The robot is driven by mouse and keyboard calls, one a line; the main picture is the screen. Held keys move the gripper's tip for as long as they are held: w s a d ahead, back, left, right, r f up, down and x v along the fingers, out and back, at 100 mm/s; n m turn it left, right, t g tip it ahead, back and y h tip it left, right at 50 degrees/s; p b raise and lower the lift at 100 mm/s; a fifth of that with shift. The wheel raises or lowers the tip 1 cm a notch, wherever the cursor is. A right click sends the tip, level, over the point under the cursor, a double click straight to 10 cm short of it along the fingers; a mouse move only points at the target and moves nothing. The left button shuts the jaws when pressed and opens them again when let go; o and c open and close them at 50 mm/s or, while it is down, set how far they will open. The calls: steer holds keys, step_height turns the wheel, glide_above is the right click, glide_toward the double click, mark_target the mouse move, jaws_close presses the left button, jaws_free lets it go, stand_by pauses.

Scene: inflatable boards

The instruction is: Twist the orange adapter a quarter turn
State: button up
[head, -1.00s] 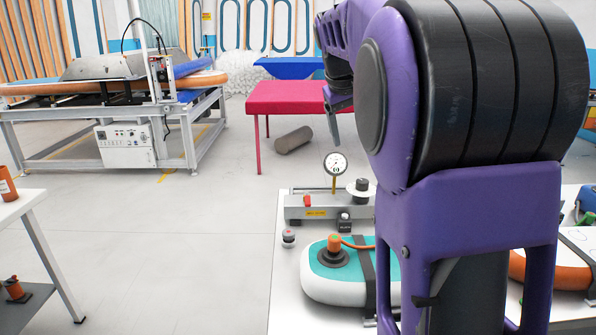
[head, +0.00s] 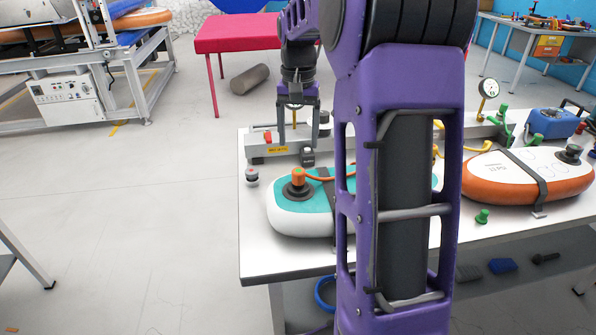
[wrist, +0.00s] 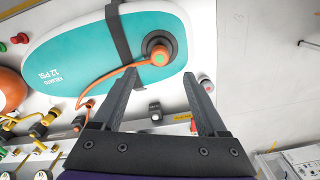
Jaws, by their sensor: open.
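The orange adapter (head: 298,177) stands upright on a dark round valve base (head: 301,191) on the teal and white inflatable board (head: 283,215). An orange hose runs from it to the right. In the wrist view the adapter (wrist: 158,58) has a green centre and lies beyond my fingertips, nearer the left one. My gripper (head: 297,138) is open and empty above the back of the table, behind and above the adapter. In the wrist view the gripper (wrist: 163,75) points toward the board with its fingers wide apart, touching nothing. My arm hides the board's right part in the head view.
A black strap (wrist: 118,35) crosses the board close to the valve. A grey rig (head: 265,148) and a small knob (head: 252,175) are nearby. An orange-rimmed board (head: 483,182) lies to the right. The floor left of the table is clear.

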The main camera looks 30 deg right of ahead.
mark_target(298, 172)
step_height(298, 172, down, 11)
steer(key=shift+r+b, duration=0.15)
steer(key=shift+b, duration=0.6)
steer(key=shift+c, duration=0.2)
jaws_close()
steer(key=c, duration=0.7)
jaws_free()
steer(key=shift+c, duration=0.2)
jaws_close()
